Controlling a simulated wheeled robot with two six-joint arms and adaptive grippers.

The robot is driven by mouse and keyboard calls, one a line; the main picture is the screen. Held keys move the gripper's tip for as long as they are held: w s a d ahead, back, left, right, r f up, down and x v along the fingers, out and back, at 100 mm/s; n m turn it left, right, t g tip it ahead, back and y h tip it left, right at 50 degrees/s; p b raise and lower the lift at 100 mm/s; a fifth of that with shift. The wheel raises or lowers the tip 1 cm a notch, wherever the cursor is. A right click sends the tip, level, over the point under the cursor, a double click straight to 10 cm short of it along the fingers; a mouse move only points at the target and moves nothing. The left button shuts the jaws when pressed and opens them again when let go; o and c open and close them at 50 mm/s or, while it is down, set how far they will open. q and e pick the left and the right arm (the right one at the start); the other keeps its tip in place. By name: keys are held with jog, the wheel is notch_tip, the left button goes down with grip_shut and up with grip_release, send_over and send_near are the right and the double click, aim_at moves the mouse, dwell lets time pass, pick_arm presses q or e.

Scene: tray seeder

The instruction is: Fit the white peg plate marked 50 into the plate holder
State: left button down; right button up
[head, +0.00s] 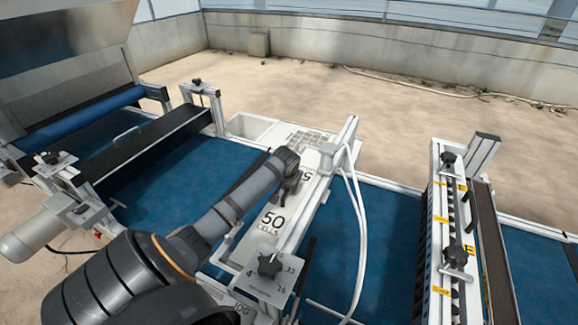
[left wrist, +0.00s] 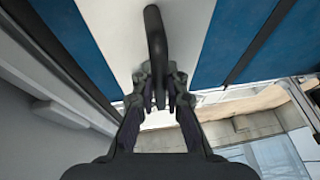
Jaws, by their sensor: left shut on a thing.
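The white peg plate marked 50 (head: 268,222) is a long white strip with "50 CELLS" printed in black. It lies lengthwise along the plate holder (head: 303,222), a white frame crossing the blue belt. I cannot tell whether the plate is seated or held slightly above the holder. My left gripper (head: 287,184) is over the middle of the plate and hides part of it. In the left wrist view the gripper (left wrist: 160,98) is shut on the plate's dark looped handle (left wrist: 154,35), with the white plate surface (left wrist: 122,22) behind. My right gripper is not in view.
A bracket with a black knob (head: 269,264) stands at the holder's near end. White hoses (head: 358,215) run along its right side. A compartmented white tray (head: 252,127) lies beyond. A crossbar with black knobs (head: 447,220) stands right, a black-topped unit (head: 150,143) left. Blue belt (head: 393,230) between is clear.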

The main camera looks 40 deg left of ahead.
pick_arm(q)
jog(key=shift+f+p, duration=0.4)
dwell(1.4)
jog(key=c, duration=1.3)
grip_release()
jog(key=shift+s+f, duration=0.1)
jog(key=v, duration=1.2)
jog(key=shift+d, duration=0.1)
